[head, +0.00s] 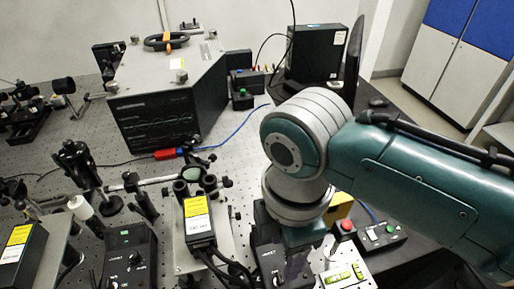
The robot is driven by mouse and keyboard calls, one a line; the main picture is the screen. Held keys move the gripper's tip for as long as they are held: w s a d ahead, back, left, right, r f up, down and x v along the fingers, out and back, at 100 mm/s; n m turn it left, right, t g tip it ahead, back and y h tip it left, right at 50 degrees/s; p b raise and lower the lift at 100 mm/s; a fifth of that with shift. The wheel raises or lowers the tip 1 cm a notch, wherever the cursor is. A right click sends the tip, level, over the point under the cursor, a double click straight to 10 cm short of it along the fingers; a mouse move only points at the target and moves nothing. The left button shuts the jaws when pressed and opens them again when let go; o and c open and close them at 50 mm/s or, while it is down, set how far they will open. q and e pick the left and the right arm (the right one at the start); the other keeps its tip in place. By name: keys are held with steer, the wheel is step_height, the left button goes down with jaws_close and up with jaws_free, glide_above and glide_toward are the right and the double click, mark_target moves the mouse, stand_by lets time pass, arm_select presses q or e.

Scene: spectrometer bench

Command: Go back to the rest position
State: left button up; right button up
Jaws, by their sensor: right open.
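My right arm comes in from the right, with its teal and grey wrist bent downward at the centre right. My right gripper (283,250) is below that wrist, its dark body pointing down over the front of the bench. Its jaws are open; its fingertips are hard to make out against the dark equipment there. I see nothing held in it. My left gripper and left arm are not in view.
The perforated optical bench (235,150) carries a large grey-black instrument (165,115). A yellow-labelled device (198,218), a black control box (130,255) and a red-button box (345,228) crowd around my right wrist. A black case (317,52) stands behind.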

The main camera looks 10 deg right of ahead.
stand_by(0.3)
steer(key=s+a+r+m+t+y, duration=0.1)
steer(key=s+r+m+y, duration=0.1)
steer(key=s+m, duration=0.4)
steer(key=s+d+r+m+t+h, duration=0.2)
steer(key=s+d+r+m, duration=0.4)
steer(key=d+m, duration=0.35)
step_height(320, 180, up, 26)
steer(key=m+p, duration=0.1)
steer(key=p, duration=2.3)
steer(key=shift+s+d+f+t+p, duration=0.15)
steer(key=shift+s+d+t+p, duration=0.15)
steer(key=shift+d, duration=0.1)
